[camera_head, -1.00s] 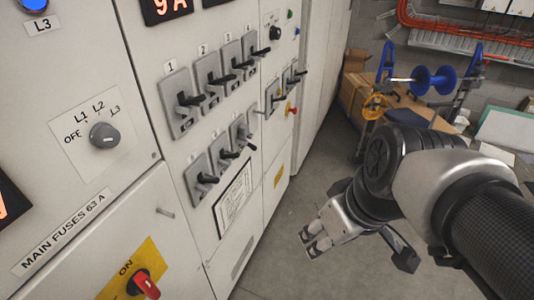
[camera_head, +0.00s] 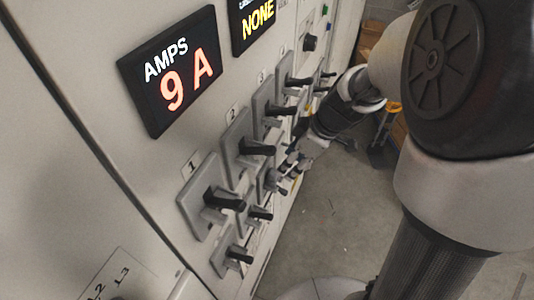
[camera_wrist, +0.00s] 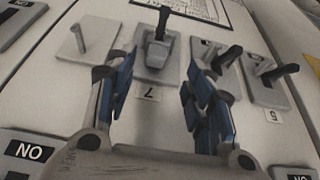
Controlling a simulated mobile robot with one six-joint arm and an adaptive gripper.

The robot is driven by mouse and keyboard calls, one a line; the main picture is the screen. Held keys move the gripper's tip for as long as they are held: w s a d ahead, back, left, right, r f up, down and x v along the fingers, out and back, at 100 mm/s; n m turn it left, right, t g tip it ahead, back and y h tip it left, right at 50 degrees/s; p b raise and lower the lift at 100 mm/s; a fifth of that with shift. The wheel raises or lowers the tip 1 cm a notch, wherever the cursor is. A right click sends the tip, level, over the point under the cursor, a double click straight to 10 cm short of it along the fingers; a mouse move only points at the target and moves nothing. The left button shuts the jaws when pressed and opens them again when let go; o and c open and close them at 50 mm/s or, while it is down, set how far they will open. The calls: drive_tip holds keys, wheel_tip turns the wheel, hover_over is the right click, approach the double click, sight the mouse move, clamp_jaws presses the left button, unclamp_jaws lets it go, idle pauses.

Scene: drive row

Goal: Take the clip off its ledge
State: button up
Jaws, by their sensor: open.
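I cannot clearly make out a clip or its ledge in either view. My gripper (camera_wrist: 158,78) is open in the wrist view, its two blue-padded fingers apart with nothing held between them. Beyond the fingertips is a grey switch plate (camera_wrist: 152,68) with a raised block and a black lever, above a label that looks like 7. In the head view, my gripper (camera_head: 286,173) is small, close to the cabinet front by the lower switches, and partly hidden by the upper levers.
A plate with a thin peg (camera_wrist: 79,40) is at upper left in the wrist view. More lever switches (camera_wrist: 268,78) stand at right. In the head view, upper switches (camera_head: 212,197) jut out below the amps display (camera_head: 172,72).

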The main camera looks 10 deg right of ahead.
sight(278, 179)
drive_tip(key=x, duration=0.5)
drive_tip(key=b+x, duration=0.1)
drive_tip(key=x, duration=0.2)
drive_tip(key=shift+w+a+f, duration=0.1)
drive_tip(key=shift+w, duration=0.2)
drive_tip(key=shift+c, duration=0.5)
drive_tip(key=c, duration=1)
